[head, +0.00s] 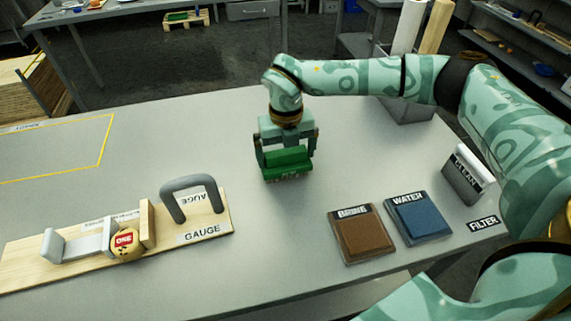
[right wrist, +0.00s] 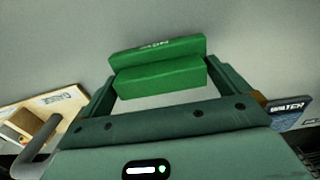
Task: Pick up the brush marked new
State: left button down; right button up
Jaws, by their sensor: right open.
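A green brush-like block (head: 287,163) with a raised handle rests on or just above the grey table, near the middle of the head view. It also shows in the right wrist view (right wrist: 158,75). It has small pale lettering that I cannot read. My right gripper (head: 288,155) is open and points down over it, with one finger on each side of the green handle. The right wrist view shows the fingers (right wrist: 160,90) either side of it; I cannot tell whether they touch it. My left gripper is not in view.
Right of the gripper lie a brown BRINE pad (head: 362,238) and a blue WATER pad (head: 421,219).

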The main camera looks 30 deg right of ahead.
aim_at(285, 151)
jog(key=c, duration=0.8)
jog(key=shift+r, duration=0.15)
jog(key=shift+r, duration=0.2)
notch_tip(285, 151, up, 2)
jog(key=shift+w+r+p, duration=0.1)
jog(key=shift+r+p, duration=0.15)
jog(key=shift+p, duration=0.25)
jog(key=s+a+r, duration=0.3)
jog(key=s+a+r+p, duration=0.1)
jog(key=s+a+r, duration=0.2)
jog(key=a, duration=0.1)
jog(key=s+a+r+p, duration=0.1)
jog(key=s+a+r, duration=0.2)
jog(key=a+r, duration=0.1)
